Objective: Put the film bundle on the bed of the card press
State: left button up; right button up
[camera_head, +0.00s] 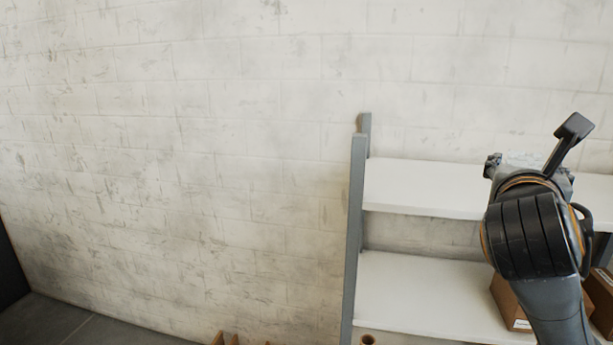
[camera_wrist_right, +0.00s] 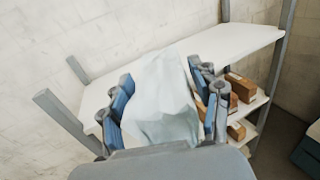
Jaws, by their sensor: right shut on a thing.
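My right gripper (camera_wrist_right: 160,80) is shut on a pale, translucent film bundle (camera_wrist_right: 162,108), with its blue fingers on either side of it in the right wrist view. In the head view my right gripper (camera_head: 528,166) is in front of the shelf unit at the right, mostly hidden behind my own wrist. Only a small pale patch shows between its fingers there. The card press is not in view. My left gripper is not in view.
A grey-framed shelf unit with white shelves (camera_head: 420,188) stands against the pale block wall. Its top shelf (camera_wrist_right: 245,47) looks bare in the wrist view. Brown cardboard boxes (camera_head: 512,303) sit on a lower shelf. Floor (camera_head: 60,325) shows at the lower left.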

jog(key=shift+y, duration=0.3)
jog(key=f, duration=0.1)
jog(key=w+f, duration=0.1)
jog(key=f, duration=0.1)
jog(key=a+f, duration=0.1)
jog(key=shift+w+f, duration=0.15)
jog(key=shift+f, duration=0.1)
jog(key=a+f+n+t+y, duration=0.2)
jog(key=a+f+y, duration=0.1)
jog(key=f, duration=1)
jog(key=s+a+f+n+t+y, duration=0.1)
jog(key=s+a+f+n+y, duration=0.25)
jog(key=f, duration=0.45)
jog(key=s+a+f+n+y, duration=0.25)
jog(key=s+a+f, duration=0.25)
jog(key=f, duration=0.4)
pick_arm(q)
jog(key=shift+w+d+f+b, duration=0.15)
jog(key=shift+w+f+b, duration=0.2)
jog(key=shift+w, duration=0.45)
pick_arm(e)
jog(key=s+f+m, duration=0.1)
jog(key=s+f, duration=0.1)
jog(key=s, duration=0.6)
jog(key=shift+a+f+y, duration=0.2)
jog(key=shift+f+y, duration=0.15)
jog(key=shift+y, duration=0.05)
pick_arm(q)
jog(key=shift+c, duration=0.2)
